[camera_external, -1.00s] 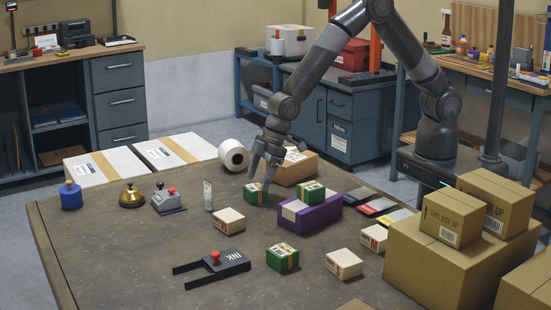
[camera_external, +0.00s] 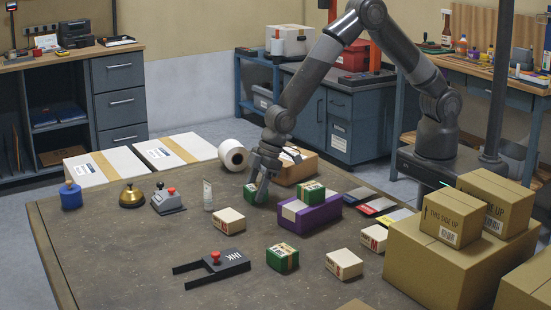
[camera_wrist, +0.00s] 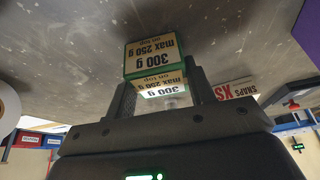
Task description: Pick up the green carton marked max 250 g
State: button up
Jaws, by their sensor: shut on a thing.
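A green carton (camera_external: 250,192) sits on the table just left of the purple box. The fingers partly hide the carton in the external view. A second green carton (camera_external: 312,191) rests on the purple box (camera_external: 318,217). A third green carton (camera_external: 282,258) stands at the front.
The purple box is close to my gripper's right. A brown carton (camera_external: 300,167) and a white roll (camera_external: 233,155) are behind it. White cartons (camera_external: 229,221) stand nearby. A white tube (camera_external: 207,195) is to the left.

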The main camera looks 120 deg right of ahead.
jog(key=c, duration=0.5)
jog(key=shift+r, duration=0.2)
